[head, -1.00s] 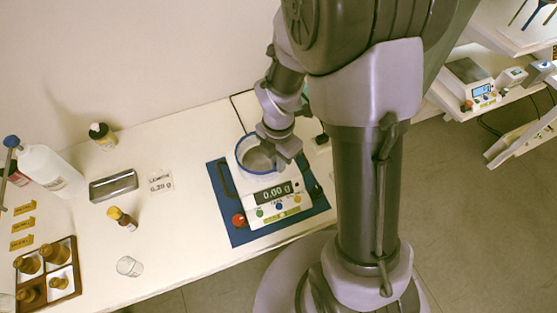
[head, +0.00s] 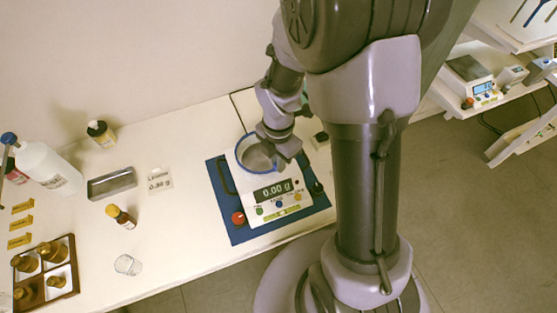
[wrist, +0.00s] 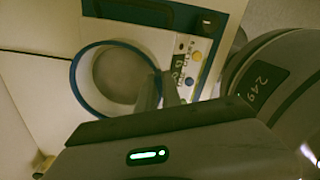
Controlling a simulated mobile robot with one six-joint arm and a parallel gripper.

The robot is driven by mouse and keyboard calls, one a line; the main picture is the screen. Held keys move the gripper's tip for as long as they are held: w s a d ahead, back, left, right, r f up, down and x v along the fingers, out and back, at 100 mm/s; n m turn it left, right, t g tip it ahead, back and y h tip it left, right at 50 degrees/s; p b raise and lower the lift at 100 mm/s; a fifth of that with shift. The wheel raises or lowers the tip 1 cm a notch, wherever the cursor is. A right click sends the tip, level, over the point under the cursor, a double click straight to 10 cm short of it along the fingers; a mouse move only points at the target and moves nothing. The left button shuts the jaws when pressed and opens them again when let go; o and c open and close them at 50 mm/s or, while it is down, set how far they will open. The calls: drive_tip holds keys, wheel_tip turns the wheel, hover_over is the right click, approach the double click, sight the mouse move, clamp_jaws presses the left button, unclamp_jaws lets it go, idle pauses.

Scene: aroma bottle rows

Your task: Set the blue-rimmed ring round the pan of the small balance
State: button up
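The blue-rimmed ring (head: 239,163) is white with a blue upper rim. It surrounds the grey pan of the small balance (head: 249,205); whether its lower edge rests on the balance or hangs just above is unclear. The display reads 0.00 g. In the wrist view the ring (wrist: 78,98) encircles the round pan (wrist: 118,75). My gripper (head: 281,160) is at the ring's right side in the head view. In the wrist view my gripper (wrist: 161,92) has one finger inside the ring and one outside, close together on its wall.
The balance stands on a blue mat (head: 228,232). Left of it are a grey metal tray (head: 111,184), a small dark bottle (head: 121,216), a glass beaker (head: 128,265), a label card (head: 159,181), a wash bottle (head: 45,165) and a wooden bottle rack (head: 75,270).

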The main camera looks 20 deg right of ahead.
drive_tip(key=o, duration=0.5)
drive_tip(key=shift+c, duration=0.2)
drive_tip(key=shift+r, duration=0.1)
